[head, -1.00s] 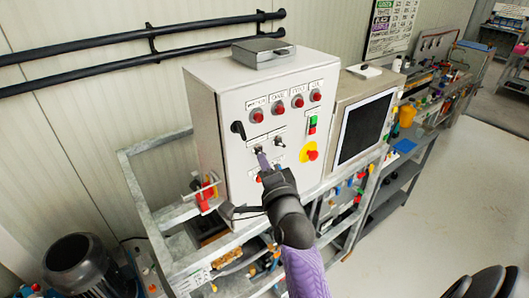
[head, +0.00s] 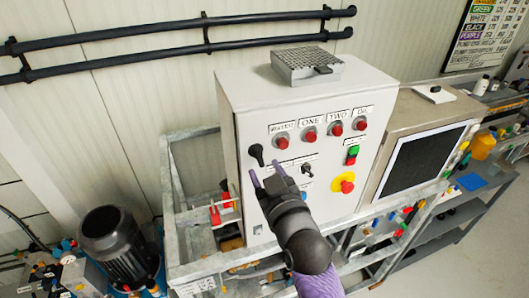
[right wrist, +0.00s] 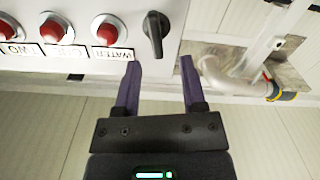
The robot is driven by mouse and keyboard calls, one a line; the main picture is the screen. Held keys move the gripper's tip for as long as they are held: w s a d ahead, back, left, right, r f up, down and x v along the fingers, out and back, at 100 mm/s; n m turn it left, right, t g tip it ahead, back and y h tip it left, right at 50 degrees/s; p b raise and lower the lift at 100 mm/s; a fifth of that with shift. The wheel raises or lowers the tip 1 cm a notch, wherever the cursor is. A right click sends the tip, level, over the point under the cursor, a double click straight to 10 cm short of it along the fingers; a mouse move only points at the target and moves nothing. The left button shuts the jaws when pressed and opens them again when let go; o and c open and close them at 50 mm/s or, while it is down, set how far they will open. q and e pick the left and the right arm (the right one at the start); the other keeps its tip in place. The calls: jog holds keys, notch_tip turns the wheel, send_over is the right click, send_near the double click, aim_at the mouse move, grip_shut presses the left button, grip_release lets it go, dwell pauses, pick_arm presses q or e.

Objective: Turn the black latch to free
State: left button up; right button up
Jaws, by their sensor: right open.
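The black latch (head: 256,155) is a dark handle on the left edge of the front of the pale control cabinet (head: 243,120). In the right wrist view the latch (right wrist: 156,34) stands out beyond the fingertips, roughly in line with the gap between them. My right gripper (head: 267,174) is open with two purple fingers, just below the latch in the head view. In the right wrist view the gap of the gripper (right wrist: 160,63) is empty, and the fingers look apart from the latch. My left gripper is not in view.
Red indicator lights (head: 310,135) line the cabinet top, with a green-and-red button pair (head: 352,154) and a red knob on yellow (head: 347,186) at right. A small black switch (head: 307,170) sits close to my right gripper. A metal frame (head: 180,205) stands left.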

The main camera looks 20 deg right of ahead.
aim_at(260, 157)
jog(key=w, duration=0.3)
jog(key=shift+w+d, duration=0.15)
jog(key=shift+w, duration=0.25)
grip_shut()
